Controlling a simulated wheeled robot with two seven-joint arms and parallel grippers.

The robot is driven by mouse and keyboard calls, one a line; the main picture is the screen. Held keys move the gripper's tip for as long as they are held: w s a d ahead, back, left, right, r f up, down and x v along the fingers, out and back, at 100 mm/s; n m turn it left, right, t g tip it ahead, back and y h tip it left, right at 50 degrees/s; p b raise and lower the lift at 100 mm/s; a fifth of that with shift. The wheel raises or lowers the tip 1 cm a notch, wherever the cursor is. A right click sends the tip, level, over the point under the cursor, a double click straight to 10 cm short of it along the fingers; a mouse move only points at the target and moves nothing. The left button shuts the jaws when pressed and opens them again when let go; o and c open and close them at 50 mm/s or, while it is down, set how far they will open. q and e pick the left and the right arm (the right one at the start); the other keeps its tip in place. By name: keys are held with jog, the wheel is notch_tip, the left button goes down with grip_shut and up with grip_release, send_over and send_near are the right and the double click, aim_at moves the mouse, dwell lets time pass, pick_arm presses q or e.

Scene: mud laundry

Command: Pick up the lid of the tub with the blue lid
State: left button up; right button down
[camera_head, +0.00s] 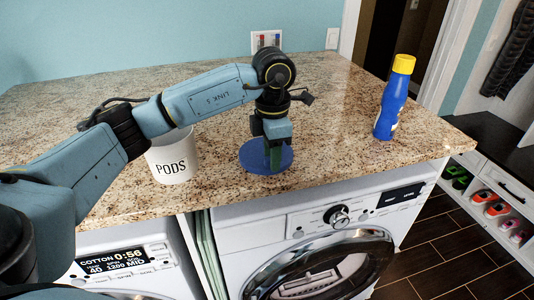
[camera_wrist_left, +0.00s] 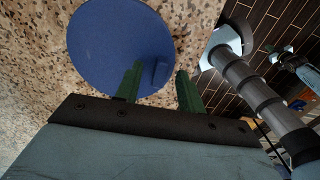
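The round blue lid (camera_head: 252,163) lies at or just above the granite counter, near its front edge, to the right of the white PODS tub (camera_head: 173,168). My left gripper (camera_head: 273,166) points down over the lid. In the left wrist view, the lid (camera_wrist_left: 110,45) has a small raised blue handle (camera_wrist_left: 160,74). The left gripper's green fingers (camera_wrist_left: 160,70) are apart, one on each side of the handle, with visible gaps. My right gripper is not in view.
A blue bottle with a yellow cap (camera_head: 391,105) stands on the counter (camera_head: 335,95) to the right. Two white front-loading machines (camera_head: 330,230) are under the counter. A shoe rack (camera_head: 490,200) stands at the far right. The counter between lid and bottle is clear.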

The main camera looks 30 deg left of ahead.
pick_arm(q)
grip_shut()
jog(key=shift+r, duration=0.1)
